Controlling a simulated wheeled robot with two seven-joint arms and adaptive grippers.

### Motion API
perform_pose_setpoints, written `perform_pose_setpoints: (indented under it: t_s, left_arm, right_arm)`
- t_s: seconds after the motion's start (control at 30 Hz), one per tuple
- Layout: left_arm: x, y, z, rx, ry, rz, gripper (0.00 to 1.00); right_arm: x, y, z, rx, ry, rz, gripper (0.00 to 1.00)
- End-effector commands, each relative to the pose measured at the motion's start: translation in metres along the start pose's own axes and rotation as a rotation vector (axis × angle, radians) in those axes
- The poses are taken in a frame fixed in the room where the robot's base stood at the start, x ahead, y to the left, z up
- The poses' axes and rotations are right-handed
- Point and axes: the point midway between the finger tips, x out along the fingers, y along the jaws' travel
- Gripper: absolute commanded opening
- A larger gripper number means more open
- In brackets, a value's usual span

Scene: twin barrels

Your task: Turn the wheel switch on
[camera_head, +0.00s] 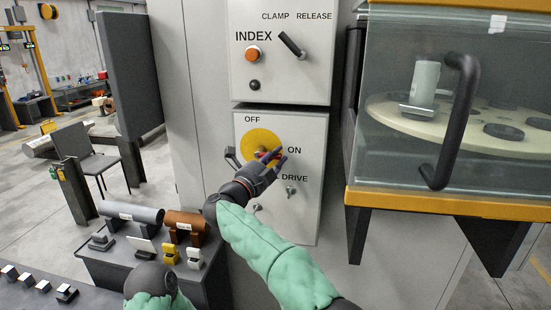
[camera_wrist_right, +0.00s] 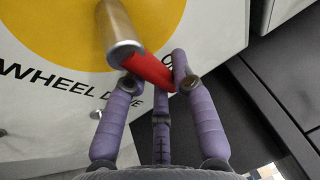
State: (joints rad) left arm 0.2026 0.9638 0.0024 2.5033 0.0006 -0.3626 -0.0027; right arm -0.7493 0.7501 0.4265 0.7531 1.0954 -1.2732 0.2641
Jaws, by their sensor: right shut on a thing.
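The wheel switch is a yellow disc (camera_head: 258,138) with a red handle (camera_head: 264,154) on a white panel (camera_head: 302,218) lettered OFF, ON and DRIVE. OFF is at the disc's upper left and ON at its right. My right gripper (camera_head: 272,158) covers the disc's lower right and is shut on the red handle. In the right wrist view the handle (camera_wrist_right: 148,68) runs from a metal hub (camera_wrist_right: 119,40) to between my purple fingers (camera_wrist_right: 160,84). It points away from the words WHEEL DRIVE, toward a partly hidden letter. My left gripper is out of view.
Above is an INDEX panel with an orange button (camera_head: 252,54) and a black CLAMP/RELEASE lever (camera_head: 291,44). A glass cabinet with a black handle (camera_head: 454,120) stands close at the right. A shelf with grey and brown cylinders (camera_head: 188,226) is at lower left.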

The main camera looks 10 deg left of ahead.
Motion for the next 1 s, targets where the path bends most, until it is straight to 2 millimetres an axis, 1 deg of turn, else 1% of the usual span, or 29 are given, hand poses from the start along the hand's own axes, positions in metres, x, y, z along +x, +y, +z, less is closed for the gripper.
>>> perform_pose_setpoints:
  t_s: [0.07, 0.1, 0.17, 0.2, 0.47, 0.57, 0.67, 0.9, 1.0]
  left_arm:
    - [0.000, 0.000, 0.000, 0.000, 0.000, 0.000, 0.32]
    - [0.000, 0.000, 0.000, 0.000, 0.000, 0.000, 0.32]
    - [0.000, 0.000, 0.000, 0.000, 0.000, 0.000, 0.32]
    - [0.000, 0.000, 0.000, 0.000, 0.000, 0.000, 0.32]
    - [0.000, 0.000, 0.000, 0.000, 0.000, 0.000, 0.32]
    - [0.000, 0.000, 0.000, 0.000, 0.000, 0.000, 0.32]
    - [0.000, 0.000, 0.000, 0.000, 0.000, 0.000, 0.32]
    - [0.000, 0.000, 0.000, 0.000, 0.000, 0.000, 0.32]
    - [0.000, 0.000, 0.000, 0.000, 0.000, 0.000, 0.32]
  right_arm:
    - [0.000, 0.001, 0.000, 0.002, 0.000, 0.002, 0.00]
    - [0.000, 0.001, 0.000, 0.001, 0.000, 0.002, 0.31]
    - [0.000, 0.001, 0.000, 0.001, 0.000, 0.002, 0.48]
    - [0.000, 0.001, 0.000, 0.001, 0.000, 0.002, 0.51]
    - [0.000, 0.001, 0.000, 0.000, 0.000, 0.001, 0.51]
    - [-0.004, 0.000, 0.000, 0.000, -0.001, 0.001, 0.51]
    - [-0.014, 0.000, 0.001, -0.001, -0.002, 0.000, 0.51]
    - [-0.052, 0.000, 0.000, -0.001, -0.002, 0.001, 0.51]
    - [-0.064, 0.001, 0.001, 0.000, -0.001, 0.002, 0.51]
